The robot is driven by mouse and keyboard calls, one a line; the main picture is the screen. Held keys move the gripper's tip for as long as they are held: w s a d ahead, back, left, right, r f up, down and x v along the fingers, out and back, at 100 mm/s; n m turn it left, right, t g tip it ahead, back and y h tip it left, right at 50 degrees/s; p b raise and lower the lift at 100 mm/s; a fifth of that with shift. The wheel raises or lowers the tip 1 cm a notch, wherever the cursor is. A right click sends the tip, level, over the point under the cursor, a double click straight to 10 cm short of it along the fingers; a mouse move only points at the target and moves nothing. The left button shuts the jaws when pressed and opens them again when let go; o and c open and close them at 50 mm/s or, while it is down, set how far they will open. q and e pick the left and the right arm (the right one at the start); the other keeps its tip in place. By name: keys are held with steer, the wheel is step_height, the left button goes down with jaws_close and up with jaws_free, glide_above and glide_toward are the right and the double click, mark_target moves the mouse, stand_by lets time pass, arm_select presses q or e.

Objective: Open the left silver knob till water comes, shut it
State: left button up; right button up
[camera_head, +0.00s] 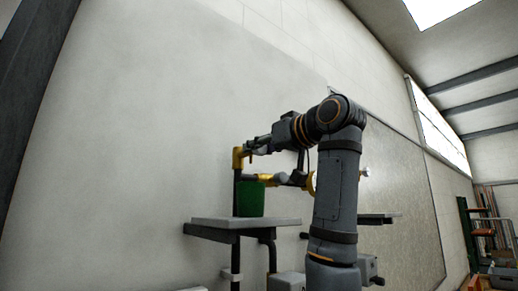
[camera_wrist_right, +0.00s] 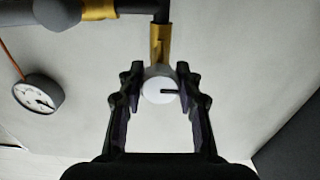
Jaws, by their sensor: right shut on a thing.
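The silver knob (camera_wrist_right: 158,90) is a pale round disc with a dark mark, under a brass fitting (camera_wrist_right: 160,42) in the right wrist view. My right gripper (camera_wrist_right: 158,92) has its two dark fingers on either side of the knob and is shut on it. In the head view my right gripper (camera_head: 252,149) reaches left to the brass pipe (camera_head: 238,160), and the knob cannot be made out there. A green container (camera_head: 250,199) stands below on a grey shelf (camera_head: 245,222). I see no water. My left gripper is not in view.
A round gauge (camera_wrist_right: 39,94) hangs at the left in the wrist view. A dark pipe (camera_wrist_right: 125,7) runs across its top. In the head view, a second shelf (camera_head: 378,218) is partly behind my right arm. The pale wall at left is clear.

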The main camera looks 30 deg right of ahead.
steer(key=shift+r, duration=0.15)
steer(key=o, duration=1.1)
steer(key=shift+s, duration=0.1)
steer(key=shift+o, duration=0.2)
steer(key=s+d, duration=0.1)
steer(key=s, duration=1.1)
steer(key=shift+w, duration=0.1)
